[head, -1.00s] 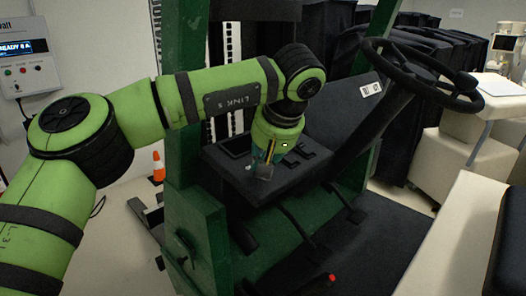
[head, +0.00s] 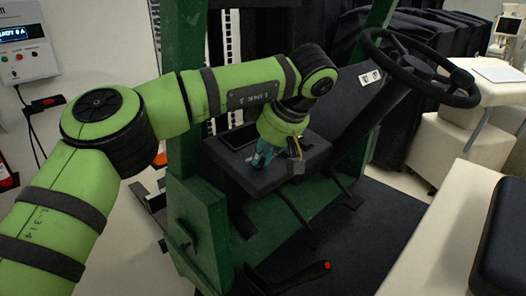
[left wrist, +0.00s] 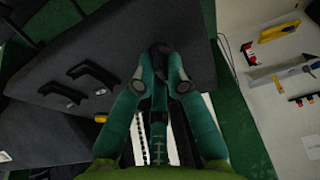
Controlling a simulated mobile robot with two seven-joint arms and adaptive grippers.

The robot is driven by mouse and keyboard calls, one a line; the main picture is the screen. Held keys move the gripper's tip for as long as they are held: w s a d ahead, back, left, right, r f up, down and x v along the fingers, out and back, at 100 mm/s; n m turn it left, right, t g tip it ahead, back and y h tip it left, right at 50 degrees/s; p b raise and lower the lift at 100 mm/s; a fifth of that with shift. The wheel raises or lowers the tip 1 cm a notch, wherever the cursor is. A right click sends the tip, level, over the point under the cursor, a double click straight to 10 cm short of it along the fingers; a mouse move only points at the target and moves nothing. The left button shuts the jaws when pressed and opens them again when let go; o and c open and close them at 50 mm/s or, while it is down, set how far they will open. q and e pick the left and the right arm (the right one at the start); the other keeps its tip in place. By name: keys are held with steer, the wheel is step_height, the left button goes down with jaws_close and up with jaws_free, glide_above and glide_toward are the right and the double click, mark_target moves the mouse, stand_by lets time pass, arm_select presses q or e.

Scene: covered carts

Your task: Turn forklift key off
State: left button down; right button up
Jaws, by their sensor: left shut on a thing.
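The forklift's dark side console (head: 262,180) stands left of the steering wheel (head: 420,68). My left gripper (head: 278,160) points down at the console's top, its teal fingers partly hidden by the wrist. In the left wrist view, its two fingertips (left wrist: 161,72) close around a small dark rounded piece, which looks like the key (left wrist: 160,48), on the console top. The key is mostly hidden between the fingers, and its turned position cannot be told. My right gripper is not in view.
Two black levers (left wrist: 92,74) lie beside the key on the console. A green post (head: 185,100) stands close to my left arm. A red-tipped lever (head: 326,265) rises from the floor. A wall unit (head: 20,45) is at the far left.

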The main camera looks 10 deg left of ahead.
arm_select(q)
steer(key=c, duration=1.2)
jaws_free()
steer(key=shift+c, duration=0.2)
steer(key=v, duration=1.2)
